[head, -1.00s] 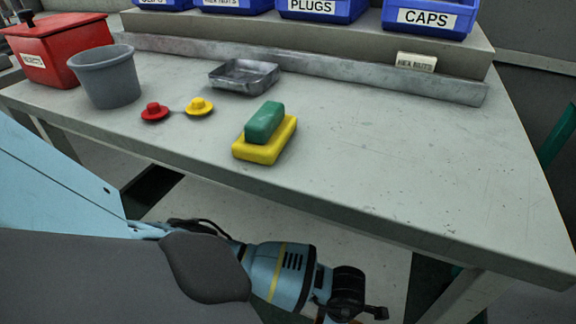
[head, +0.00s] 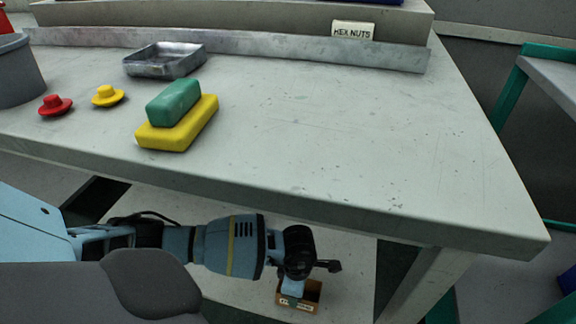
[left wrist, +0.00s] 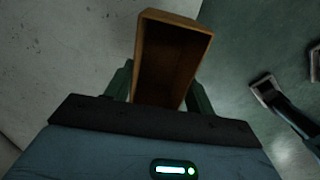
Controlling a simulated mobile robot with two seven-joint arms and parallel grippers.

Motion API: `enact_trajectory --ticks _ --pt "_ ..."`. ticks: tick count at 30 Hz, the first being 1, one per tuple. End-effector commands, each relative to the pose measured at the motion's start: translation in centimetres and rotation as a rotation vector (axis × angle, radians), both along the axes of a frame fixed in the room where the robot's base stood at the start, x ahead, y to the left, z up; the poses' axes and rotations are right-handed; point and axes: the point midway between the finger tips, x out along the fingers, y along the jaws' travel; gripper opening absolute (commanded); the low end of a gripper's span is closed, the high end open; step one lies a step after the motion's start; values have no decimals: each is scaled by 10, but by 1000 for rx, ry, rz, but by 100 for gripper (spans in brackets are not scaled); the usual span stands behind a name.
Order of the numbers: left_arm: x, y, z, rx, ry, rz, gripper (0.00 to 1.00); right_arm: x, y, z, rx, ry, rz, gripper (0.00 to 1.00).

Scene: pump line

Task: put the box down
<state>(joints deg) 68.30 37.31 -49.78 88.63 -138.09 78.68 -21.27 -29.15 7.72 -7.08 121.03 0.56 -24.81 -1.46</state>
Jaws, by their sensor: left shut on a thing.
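The box is a small open brown box with a pale label on its side (head: 299,297). It is in the head view at the bottom, below and in front of the bench's front edge. In the left wrist view the box (left wrist: 172,55) stands out between the fingers with its open side and dark inside showing. My left gripper (left wrist: 160,90) is shut on it. In the head view the wrist hides part of the box and the fingers are hard to make out. My right gripper cannot be made out in either view.
The grey bench (head: 330,130) has wide free room at its middle and right. On it are a green block (head: 173,102) on a yellow block (head: 180,125), a metal tray (head: 165,62), yellow (head: 108,96) and red (head: 55,106) knobbed pieces and a grey bucket (head: 18,75). A "HEX NUTS" label (head: 352,30) stands behind.

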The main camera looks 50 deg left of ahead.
Motion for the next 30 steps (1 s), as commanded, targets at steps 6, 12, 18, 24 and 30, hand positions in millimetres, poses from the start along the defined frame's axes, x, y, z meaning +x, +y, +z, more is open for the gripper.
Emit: enact_trajectory --ticks 6,12,18,24,30 --pt "22 45 -7 2 0 3 33 6 0 -18 1 -3 0 51" --pt "33 65 -8 0 0 1 33 7 0 -24 1 -1 -1 51" --pt "34 67 -7 -1 -1 -1 33 4 0 -24 2 4 -1 51" --pt "34 66 -27 -2 3 0 33 -4 0 -35 2 28 -1 51" --pt "34 66 -43 -1 0 0 33 -7 0 -44 0 38 0 51"
